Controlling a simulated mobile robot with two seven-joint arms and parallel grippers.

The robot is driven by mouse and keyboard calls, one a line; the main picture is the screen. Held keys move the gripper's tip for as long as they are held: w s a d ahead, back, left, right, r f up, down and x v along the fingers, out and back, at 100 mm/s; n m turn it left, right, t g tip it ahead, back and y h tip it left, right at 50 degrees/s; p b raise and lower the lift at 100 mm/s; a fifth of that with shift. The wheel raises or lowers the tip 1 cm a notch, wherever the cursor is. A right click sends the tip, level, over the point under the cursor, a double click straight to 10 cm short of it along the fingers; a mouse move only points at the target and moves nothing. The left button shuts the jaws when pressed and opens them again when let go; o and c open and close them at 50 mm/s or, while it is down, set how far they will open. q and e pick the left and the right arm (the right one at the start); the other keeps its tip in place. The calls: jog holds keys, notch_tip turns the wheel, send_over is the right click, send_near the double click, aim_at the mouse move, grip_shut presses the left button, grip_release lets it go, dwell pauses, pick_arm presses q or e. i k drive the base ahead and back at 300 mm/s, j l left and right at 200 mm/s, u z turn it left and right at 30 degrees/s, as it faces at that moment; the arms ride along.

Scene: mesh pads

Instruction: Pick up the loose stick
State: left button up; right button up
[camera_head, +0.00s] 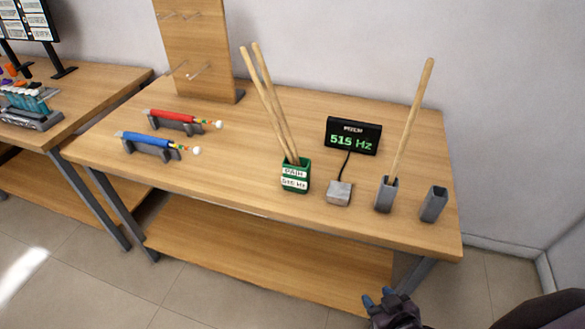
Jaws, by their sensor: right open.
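A single light wooden stick (413,115) stands in a grey square holder (385,196) at the right of the table, leaning slightly right. Two more wooden sticks (272,105) stand together in a green cup (295,178) labelled "PAIR" and "515 Hz", leaning left. My right gripper (378,297) is at the bottom edge, in front of and below the table's front edge. It is empty, open and well apart from every stick. My left gripper is not in view.
An empty-looking grey holder (434,205) stands at right. A black display (353,135) reading 515 Hz is wired to a small grey block (339,193). Red (173,116) and blue (150,139) mallets lie on racks. A pegboard (196,50) stands behind. The front middle of the table (225,185) is clear.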

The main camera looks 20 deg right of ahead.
aim_at(430, 63)
jog(key=l+z, duration=0.2)
jog(key=z, duration=0.9)
